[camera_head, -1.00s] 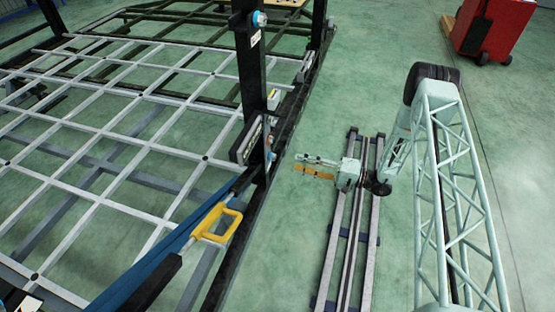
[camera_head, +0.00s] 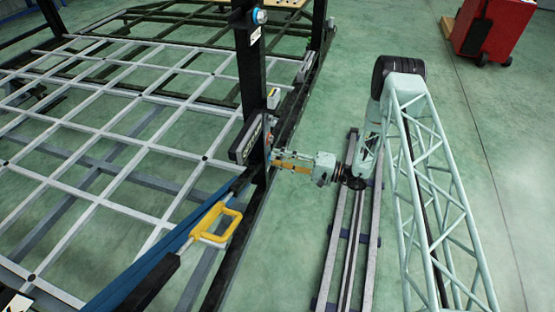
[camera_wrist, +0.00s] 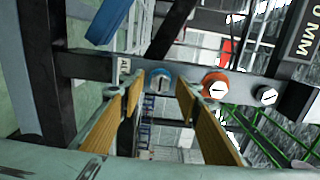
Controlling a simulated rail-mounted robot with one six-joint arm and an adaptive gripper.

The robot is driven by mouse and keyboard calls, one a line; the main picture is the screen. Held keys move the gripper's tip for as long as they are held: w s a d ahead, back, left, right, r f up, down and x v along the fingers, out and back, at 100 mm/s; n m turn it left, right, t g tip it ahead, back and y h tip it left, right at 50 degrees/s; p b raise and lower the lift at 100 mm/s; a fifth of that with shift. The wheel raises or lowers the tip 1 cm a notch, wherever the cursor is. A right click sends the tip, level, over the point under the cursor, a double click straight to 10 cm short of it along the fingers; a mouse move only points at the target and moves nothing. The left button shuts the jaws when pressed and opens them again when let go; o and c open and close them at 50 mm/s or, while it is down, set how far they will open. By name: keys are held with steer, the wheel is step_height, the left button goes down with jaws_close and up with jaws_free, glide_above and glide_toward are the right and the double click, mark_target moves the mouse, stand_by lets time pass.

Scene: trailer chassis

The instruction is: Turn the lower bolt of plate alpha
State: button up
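In the wrist view a grey plate strip (camera_wrist: 100,66) carries a blue bolt (camera_wrist: 160,80), an orange bolt (camera_wrist: 215,85) and a plain silver bolt (camera_wrist: 266,96), each with a dark mark on its face. A small label (camera_wrist: 124,65), partly readable as "AL", sits left of the blue bolt. My gripper (camera_wrist: 159,92) is open, its orange-padded fingers on either side of the blue bolt; I cannot tell whether they touch it. In the head view my gripper (camera_head: 275,161) is at the dark post (camera_head: 252,85), and its fingers hide the bolts there.
The grid chassis (camera_head: 110,130) fills the left. Green floor is free at right; a red cart (camera_head: 493,27) stands far back.

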steer(key=shift+w+a, duration=0.1)
steer(key=shift+a, duration=0.15)
steer(key=c, duration=0.9)
